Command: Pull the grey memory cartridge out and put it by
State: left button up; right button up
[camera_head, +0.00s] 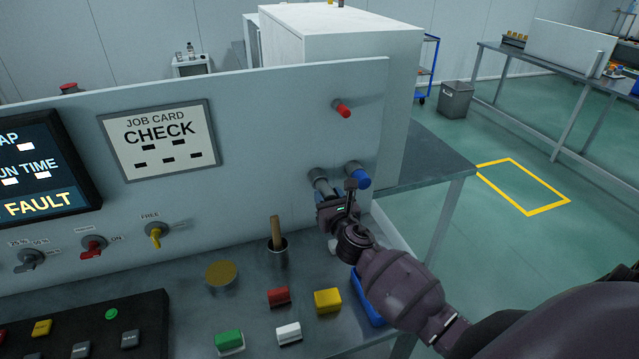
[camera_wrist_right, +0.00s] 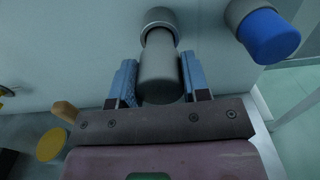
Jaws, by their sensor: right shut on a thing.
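The grey memory cartridge (camera_head: 321,184) is a plain grey cylinder at the panel's lower right, in line with a round socket collar (camera_wrist_right: 157,17) in the right wrist view. Its front part (camera_wrist_right: 158,65) sticks out of the collar; whether its far end is still inside, I cannot tell. My right gripper (camera_head: 330,200) is shut on the cartridge, one blue-grey finger on each side in the right wrist view (camera_wrist_right: 157,82). The gripper hides part of the cartridge in the head view. My left gripper is not in view.
A blue cartridge (camera_head: 358,176) sits in a socket just right of the grey one. A red peg (camera_head: 342,109) is above. A cup with a wooden handle (camera_head: 277,252), several coloured blocks and a blue tray (camera_head: 362,301) are on the bench.

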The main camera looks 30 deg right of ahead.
jog(key=shift+s+a, duration=0.15)
jog(key=shift+s, duration=0.35)
jog(key=shift+s+a, duration=0.1)
jog(key=shift+s, duration=0.3)
dwell(0.6)
jog(key=p+v, duration=0.1)
jog(key=v, duration=0.4)
dwell(0.5)
